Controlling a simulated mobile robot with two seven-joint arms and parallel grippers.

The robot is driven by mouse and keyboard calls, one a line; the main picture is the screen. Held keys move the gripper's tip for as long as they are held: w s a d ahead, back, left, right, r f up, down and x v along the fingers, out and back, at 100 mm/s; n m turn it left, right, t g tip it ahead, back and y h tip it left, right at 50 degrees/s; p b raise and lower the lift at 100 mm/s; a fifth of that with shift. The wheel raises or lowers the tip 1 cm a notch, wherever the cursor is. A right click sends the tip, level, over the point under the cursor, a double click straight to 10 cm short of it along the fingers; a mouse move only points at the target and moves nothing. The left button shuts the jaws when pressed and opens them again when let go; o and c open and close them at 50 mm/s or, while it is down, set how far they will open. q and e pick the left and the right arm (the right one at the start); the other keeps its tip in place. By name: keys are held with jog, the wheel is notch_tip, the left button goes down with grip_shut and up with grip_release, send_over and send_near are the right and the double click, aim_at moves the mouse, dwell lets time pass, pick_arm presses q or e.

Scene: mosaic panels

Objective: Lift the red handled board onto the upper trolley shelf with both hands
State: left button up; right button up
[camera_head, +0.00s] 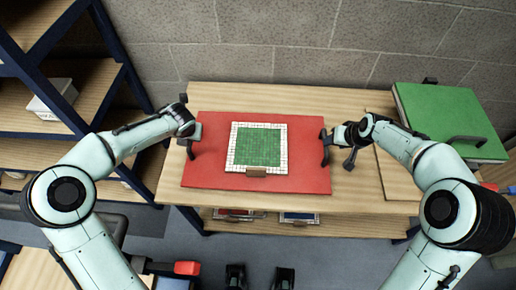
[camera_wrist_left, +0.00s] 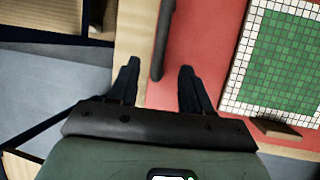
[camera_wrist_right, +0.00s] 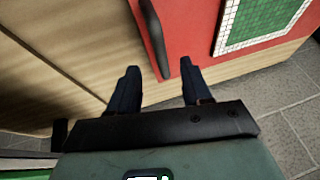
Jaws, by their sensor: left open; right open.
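The red board (camera_head: 210,170) lies flat on a wooden bench, with a green mosaic panel (camera_head: 258,146) with a white tiled border on it. The board has a dark handle at its left and right ends. My left gripper (camera_head: 188,133) is open at the left handle; in the left wrist view this handle (camera_wrist_left: 163,40) reaches between the spread fingertips. My right gripper (camera_head: 335,142) is open at the right handle; in the right wrist view that handle (camera_wrist_right: 153,40) reaches between the fingertips. I cannot tell which surface is the upper trolley shelf.
The wooden bench (camera_head: 300,97) stands against a block wall. A green handled board (camera_head: 445,115) lies on its right side. A rack (camera_head: 90,90) with wooden shelves and a white box (camera_head: 50,98) stands at left. Panels (camera_head: 298,217) lie on the level below the bench top.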

pick_arm(q)
jog(key=x, duration=1)
pick_arm(e)
jog(key=x, duration=1)
pick_arm(q)
grip_shut()
pick_arm(e)
grip_shut()
pick_arm(q)
jog(key=shift+d, duration=0.1)
jog(key=shift+w+r, duration=0.1)
jog(key=shift+r, duration=0.15)
pick_arm(e)
jog(key=shift+w+r, duration=0.15)
jog(key=shift+r, duration=0.15)
